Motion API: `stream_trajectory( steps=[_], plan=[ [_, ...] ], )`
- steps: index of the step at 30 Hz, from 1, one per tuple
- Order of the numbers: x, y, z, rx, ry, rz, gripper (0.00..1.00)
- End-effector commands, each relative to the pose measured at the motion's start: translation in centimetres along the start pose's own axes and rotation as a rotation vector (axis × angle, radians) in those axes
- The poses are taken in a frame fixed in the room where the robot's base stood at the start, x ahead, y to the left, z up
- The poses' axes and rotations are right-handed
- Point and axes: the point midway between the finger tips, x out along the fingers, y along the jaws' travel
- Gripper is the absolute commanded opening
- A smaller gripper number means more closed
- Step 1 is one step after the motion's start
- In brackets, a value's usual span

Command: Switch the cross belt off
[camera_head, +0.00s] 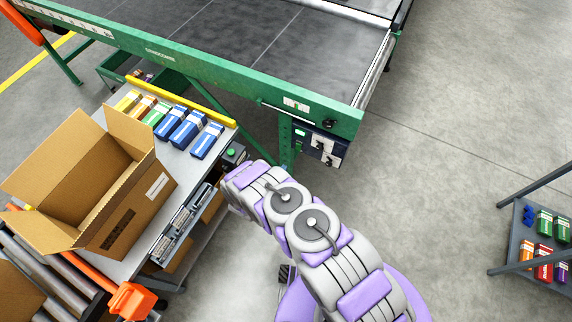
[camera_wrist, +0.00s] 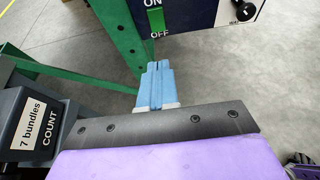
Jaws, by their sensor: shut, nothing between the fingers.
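A dark blue control panel (camera_head: 318,146) hangs under the end of the green-framed conveyor (camera_head: 340,120). In the wrist view the panel (camera_wrist: 205,12) carries a green switch (camera_wrist: 156,20) with ON printed above it and OFF below. I cannot tell which way the switch is set, and no cross belt label is readable. A black knob (camera_wrist: 244,10) sits to its right. My gripper (camera_wrist: 159,66) has its blue fingers shut together and empty, appearing just below the OFF label, apparently apart from the switch.
A grey counter box (camera_wrist: 40,125) marked "7 bundles COUNT" stands at the left of the wrist view. A table (camera_head: 140,262) with an open carton (camera_head: 125,200) and several small boxes is left of my arm. A shelf (camera_head: 540,245) stands far right; floor between is clear.

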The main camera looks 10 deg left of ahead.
Motion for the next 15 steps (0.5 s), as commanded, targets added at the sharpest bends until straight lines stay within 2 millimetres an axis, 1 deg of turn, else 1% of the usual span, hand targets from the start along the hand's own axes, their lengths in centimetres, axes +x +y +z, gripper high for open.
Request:
stream_trajectory(
  steps=[4,12,15],
  plan=[
    [2.8,-0.3,-0.3,0.001,0.0,-0.004,0.0],
    [8.1,0.0,-0.2,0.002,-0.004,-0.001,0.0],
    [9.7,0.0,0.0,0.0,-0.003,-0.001,0.0]
  ],
)
